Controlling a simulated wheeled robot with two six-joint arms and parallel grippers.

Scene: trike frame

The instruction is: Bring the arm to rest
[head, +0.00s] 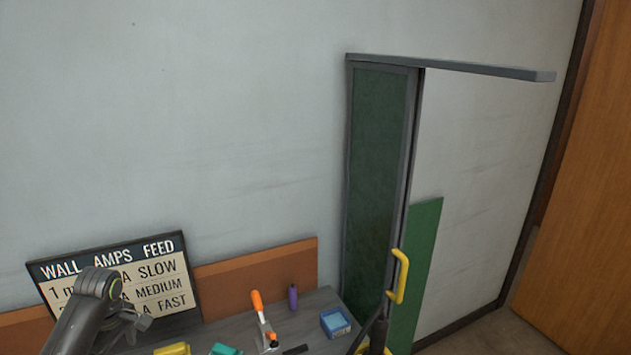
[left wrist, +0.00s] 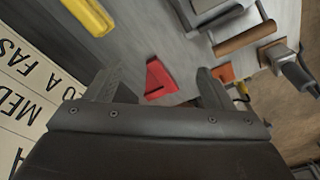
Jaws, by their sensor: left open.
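My left arm rises at the lower left of the head view, in front of the sign; its gripper is hard to make out there. In the left wrist view my left gripper (left wrist: 156,82) is open, its two dark fingers spread apart with nothing held. A red piece (left wrist: 162,80) shows between the fingers, apparently on the grey bench (left wrist: 140,35) beyond them. My right gripper is in neither view.
A lettered sign (head: 120,255) leans at the wall behind my left arm. The bench (head: 313,302) holds an orange-handled tool (head: 258,303), a purple cylinder (head: 293,297), a blue box (head: 336,322) and teal and yellow blocks (head: 172,349). A green screen (head: 376,170) with a yellow handle (head: 400,275) stands right.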

